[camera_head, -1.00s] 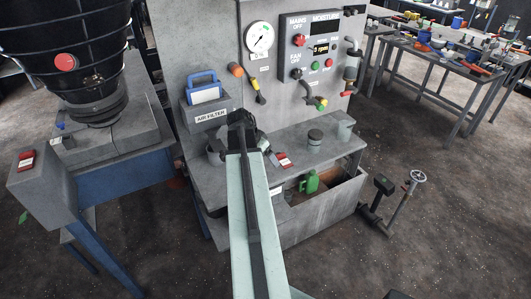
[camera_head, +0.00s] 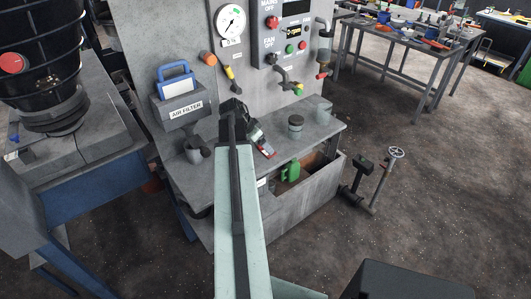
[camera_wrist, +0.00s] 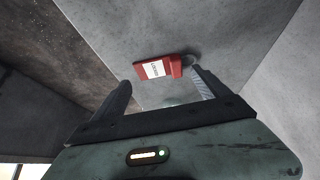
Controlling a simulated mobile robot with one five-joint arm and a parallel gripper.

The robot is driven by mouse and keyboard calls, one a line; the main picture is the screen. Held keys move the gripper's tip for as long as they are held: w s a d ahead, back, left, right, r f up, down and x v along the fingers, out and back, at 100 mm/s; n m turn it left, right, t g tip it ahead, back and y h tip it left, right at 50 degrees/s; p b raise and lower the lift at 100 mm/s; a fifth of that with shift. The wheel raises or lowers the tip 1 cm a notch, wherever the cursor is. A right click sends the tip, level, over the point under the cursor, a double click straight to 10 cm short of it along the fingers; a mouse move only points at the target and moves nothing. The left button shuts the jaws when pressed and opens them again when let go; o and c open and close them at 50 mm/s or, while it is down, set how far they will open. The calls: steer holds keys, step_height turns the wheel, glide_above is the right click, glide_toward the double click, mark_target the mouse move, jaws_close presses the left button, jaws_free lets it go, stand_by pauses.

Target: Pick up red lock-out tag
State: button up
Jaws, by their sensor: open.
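The red lock-out tag (camera_wrist: 158,68) with a white label lies on the grey shelf, a little beyond my fingertips in the wrist view. In the head view the tag (camera_head: 267,153) shows on the shelf just right of my gripper (camera_head: 238,112), partly hidden by it. In the wrist view my gripper (camera_wrist: 160,82) is open and empty, its two dark fingers on either side of the tag's near side. I cannot tell whether the right finger touches the tag's right end.
The grey shelf (camera_head: 325,130) also holds a lidded grey jar (camera_head: 295,127) and a dark cup (camera_head: 193,151). A green jug (camera_head: 290,171) stands in the open bin below. The upright panel with the gauge (camera_head: 230,20) rises behind the shelf.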

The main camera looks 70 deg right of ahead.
mark_target(265, 152)
steer(key=b+x, duration=0.2)
steer(key=x, duration=0.1)
steer(key=shift+f, duration=0.35)
steer(key=shift+s+r, duration=0.1)
steer(key=shift+r, duration=0.05)
steer(key=c, duration=1.1)
steer(key=shift+r, duration=0.1)
